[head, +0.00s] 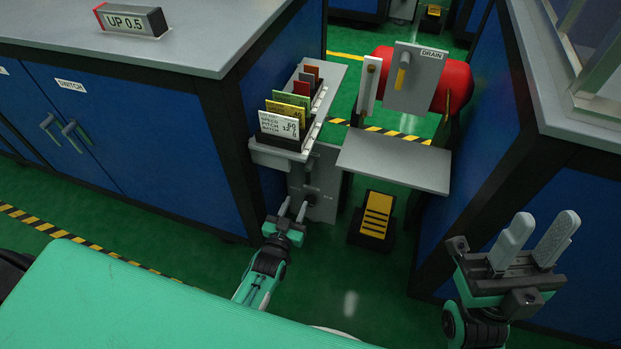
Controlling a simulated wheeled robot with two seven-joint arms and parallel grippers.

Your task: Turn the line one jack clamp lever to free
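A grey upright plate (325,178) stands below the card rack, with small dark fittings on its face. One dark fitting (310,200) sits low on the plate, just right of my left gripper. The plate's markings are too small to read, and I cannot tell which fitting is the line one jack clamp lever or how it is turned. My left gripper (295,206) is open in front of the plate's lower left part; I see nothing between its fingers and cannot tell whether it touches the plate. My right gripper (536,240) is open and empty at the lower right.
A rack (279,148) of coloured cards stands above the plate. A grey shelf (393,163), a yellow-black pedal (376,216) and a red drum (452,86) behind a DRAIN plate (414,78) are to the right.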

